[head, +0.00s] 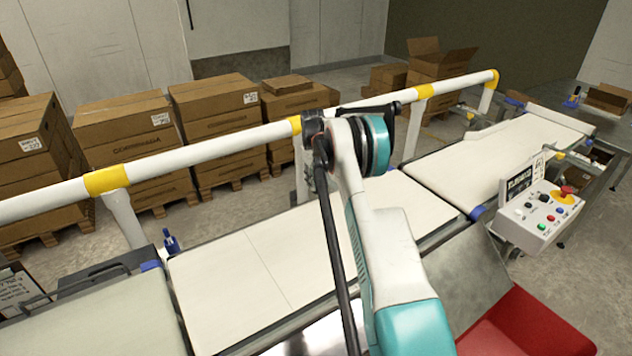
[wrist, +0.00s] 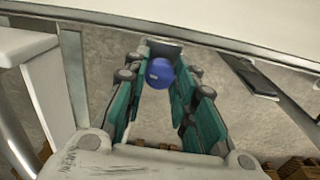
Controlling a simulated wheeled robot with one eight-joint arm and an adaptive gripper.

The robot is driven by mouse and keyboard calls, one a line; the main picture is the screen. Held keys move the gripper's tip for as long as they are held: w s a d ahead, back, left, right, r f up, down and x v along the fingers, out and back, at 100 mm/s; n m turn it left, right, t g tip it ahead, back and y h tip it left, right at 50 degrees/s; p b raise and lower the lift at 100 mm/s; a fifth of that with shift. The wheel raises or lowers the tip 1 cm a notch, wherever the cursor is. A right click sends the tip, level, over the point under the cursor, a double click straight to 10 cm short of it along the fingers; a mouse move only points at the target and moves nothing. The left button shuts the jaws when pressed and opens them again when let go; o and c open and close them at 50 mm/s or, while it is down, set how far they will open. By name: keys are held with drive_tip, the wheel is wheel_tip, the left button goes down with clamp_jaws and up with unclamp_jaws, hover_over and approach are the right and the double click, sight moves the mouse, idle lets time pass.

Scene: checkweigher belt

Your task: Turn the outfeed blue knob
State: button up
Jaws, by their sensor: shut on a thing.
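In the wrist view, a round blue knob (wrist: 159,73) sits between the fingertips of my gripper (wrist: 165,80). The teal fingers are closed in on it from both sides, just below a pale belt edge. In the head view, my arm hides the fingers and this knob. How far the held knob is turned cannot be told.
A white guard rail (head: 220,146) with yellow bands runs behind the belts, close to my wrist. A control box (head: 540,215) with a red stop button stands at the right. A red bin (head: 525,325) is at the front. Cartons on pallets (head: 217,112) stand behind the rail.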

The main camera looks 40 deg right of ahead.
drive_tip(key=m, duration=0.6)
drive_tip(key=shift+m, duration=0.3)
idle(0.4)
drive_tip(key=o, duration=1.1)
drive_tip(key=shift+w, duration=0.1)
drive_tip(key=r, duration=1.2)
drive_tip(key=shift+w+a, duration=0.15)
drive_tip(key=shift+a, duration=0.1)
